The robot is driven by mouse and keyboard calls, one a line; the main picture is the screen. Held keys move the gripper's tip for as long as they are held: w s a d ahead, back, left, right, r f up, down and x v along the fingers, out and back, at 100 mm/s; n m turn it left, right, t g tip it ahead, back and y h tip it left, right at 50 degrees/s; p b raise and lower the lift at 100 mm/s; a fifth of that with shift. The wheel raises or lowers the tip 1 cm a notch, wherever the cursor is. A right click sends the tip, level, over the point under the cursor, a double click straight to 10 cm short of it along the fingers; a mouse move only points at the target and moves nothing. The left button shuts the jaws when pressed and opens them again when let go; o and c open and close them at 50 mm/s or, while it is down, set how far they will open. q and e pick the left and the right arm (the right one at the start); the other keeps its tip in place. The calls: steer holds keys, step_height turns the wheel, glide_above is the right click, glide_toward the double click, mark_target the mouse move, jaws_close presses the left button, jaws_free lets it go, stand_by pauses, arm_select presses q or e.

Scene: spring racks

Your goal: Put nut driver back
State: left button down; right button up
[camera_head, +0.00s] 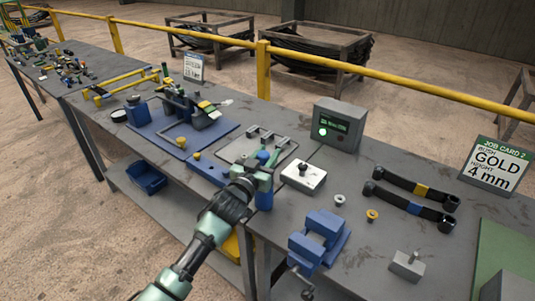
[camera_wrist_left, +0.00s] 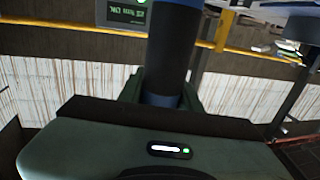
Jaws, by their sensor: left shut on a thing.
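My left gripper (camera_head: 262,172) is at the front edge of the middle bench, shut on an upright blue-handled tool, which I take to be the nut driver (camera_head: 264,200). Blue shows above and below the jaws. In the left wrist view the nut driver (camera_wrist_left: 172,50) is a dark cylinder with blue bands, rising between the fingers. The fingers hide its middle, and I cannot tell whether its lower end touches anything. My right gripper is not in view.
A blue block (camera_head: 207,170) with yellow knobs lies left of the gripper. A grey rack plate (camera_head: 245,150) is behind it, a white box (camera_head: 303,176) to its right. A blue vise (camera_head: 318,240), grey display box (camera_head: 339,125) and job card (camera_head: 495,166) stand further right.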

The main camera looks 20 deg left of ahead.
arm_select(q)
steer(key=shift+r, duration=0.1)
steer(key=c, duration=1)
jaws_free()
steer(key=shift+s, duration=0.15)
steer(key=s+a+b, duration=0.1)
steer(key=s+b, duration=0.1)
steer(key=s, duration=0.9)
steer(key=shift+s+a, duration=0.25)
steer(key=shift+s, duration=0.15)
